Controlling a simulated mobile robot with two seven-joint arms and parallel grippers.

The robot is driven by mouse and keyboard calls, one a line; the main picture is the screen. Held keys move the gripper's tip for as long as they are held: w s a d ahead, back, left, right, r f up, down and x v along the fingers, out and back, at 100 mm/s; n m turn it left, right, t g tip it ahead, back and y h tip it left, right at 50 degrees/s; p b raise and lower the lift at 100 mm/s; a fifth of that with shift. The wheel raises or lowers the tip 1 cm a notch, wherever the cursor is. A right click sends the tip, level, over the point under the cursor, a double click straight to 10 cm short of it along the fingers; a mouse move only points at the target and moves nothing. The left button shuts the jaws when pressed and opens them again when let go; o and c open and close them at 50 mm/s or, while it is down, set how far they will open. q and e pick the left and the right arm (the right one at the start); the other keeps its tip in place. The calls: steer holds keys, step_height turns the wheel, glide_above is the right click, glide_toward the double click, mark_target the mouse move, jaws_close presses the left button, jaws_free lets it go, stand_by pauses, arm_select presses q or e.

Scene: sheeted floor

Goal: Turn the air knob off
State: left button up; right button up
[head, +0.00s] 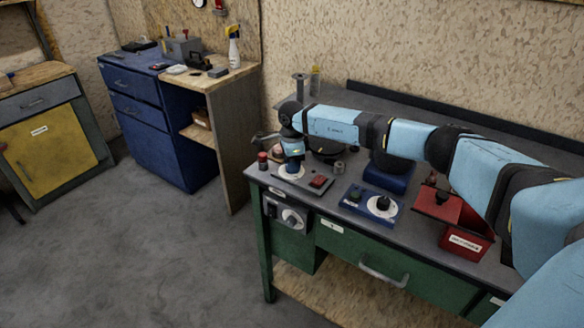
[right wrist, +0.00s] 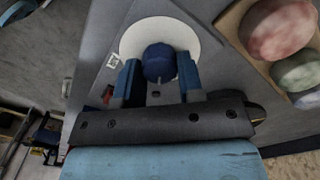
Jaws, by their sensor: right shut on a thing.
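A dark blue knob (right wrist: 158,62) stands in the middle of a white round dial (right wrist: 140,34) on a grey panel in the right wrist view. My right gripper (right wrist: 158,80) has one blue finger on each side of it and is shut on this knob. In the head view my right gripper (head: 291,168) points down at the white dial (head: 283,173) at the workbench's left end. The knob is hidden there. The panel's label is too small to read. My left gripper is not in view.
A red button box (head: 318,182) and a blue panel (head: 357,206) with a white dial and black knob are to the right. A grey switch box (head: 290,217) hangs on the bench front. A red bin (head: 462,240) stands farther right.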

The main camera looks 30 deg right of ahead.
steer(key=n+b, duration=0.2)
steer(key=n, duration=0.3)
steer(key=shift+w+n, duration=0.1)
steer(key=shift+n, duration=0.2)
steer(key=n+b, duration=0.2)
steer(key=n, duration=0.3)
steer(key=shift+n, duration=0.3)
steer(key=o, duration=0.9)
steer(key=shift+r, duration=0.1)
step_height(320, 180, up, 14)
steer(key=shift+f+p, duration=0.1)
steer(key=shift+p, duration=0.25)
steer(key=shift+f, duration=0.1)
